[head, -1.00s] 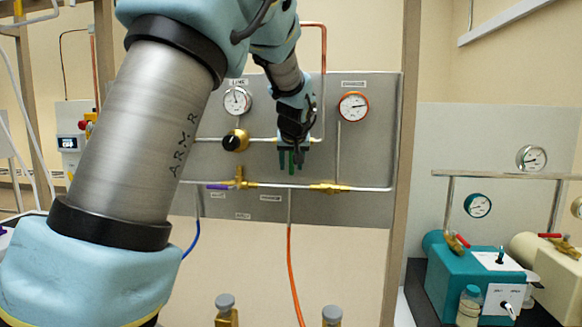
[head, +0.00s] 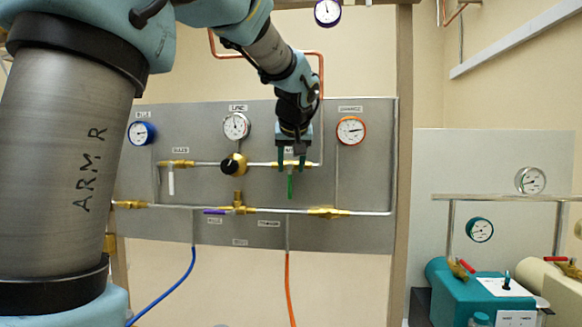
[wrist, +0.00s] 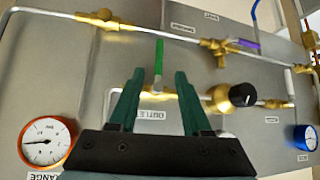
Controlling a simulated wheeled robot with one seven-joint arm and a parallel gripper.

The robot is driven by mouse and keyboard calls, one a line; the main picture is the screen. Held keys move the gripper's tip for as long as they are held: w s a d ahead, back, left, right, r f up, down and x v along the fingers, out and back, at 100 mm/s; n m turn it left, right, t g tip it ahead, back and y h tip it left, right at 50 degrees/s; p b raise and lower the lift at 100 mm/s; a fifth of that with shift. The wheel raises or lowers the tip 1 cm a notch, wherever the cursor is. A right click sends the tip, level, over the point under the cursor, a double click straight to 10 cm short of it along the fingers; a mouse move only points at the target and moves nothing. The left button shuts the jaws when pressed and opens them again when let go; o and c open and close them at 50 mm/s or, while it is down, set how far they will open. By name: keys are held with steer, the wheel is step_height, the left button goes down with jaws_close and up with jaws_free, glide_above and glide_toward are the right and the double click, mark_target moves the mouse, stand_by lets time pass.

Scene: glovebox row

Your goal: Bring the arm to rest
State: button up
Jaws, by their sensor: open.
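My gripper (head: 292,166) is open and empty in front of the steel panel, at the upper pipe. In the wrist view its two dark green fingers (wrist: 160,76) stand apart. A valve with a green handle (head: 290,186) is on that pipe, and the handle hangs straight down below my fingers in the head view. In the wrist view the green handle (wrist: 159,58) shows in the gap between the fingertips and beyond them. The fingers do not visibly grip it. My gripper partly hides the valve body, and the distance to it is hard to judge.
The panel (head: 365,235) carries a black-knobbed brass regulator (head: 234,165), a white-handled valve (head: 171,182), a purple-handled valve (head: 214,212) and an orange-rimmed gauge (head: 351,130). Blue (head: 180,283) and orange (head: 288,290) hoses hang below. A wooden post (head: 403,170) stands right; teal equipment (head: 470,300) lies beyond.

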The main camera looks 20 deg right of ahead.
steer(key=s+a+f+g+y, duration=0.2)
steer(key=s+a+f+g, duration=0.1)
steer(key=a+f, duration=1.25)
steer(key=s+a+f+n+g, duration=0.1)
steer(key=s+a+f+g, duration=0.3)
steer(key=s+a+f, duration=0.9)
steer(key=s+f, duration=0.2)
steer(key=s, duration=0.1)
steer(key=shift+n, duration=0.3)
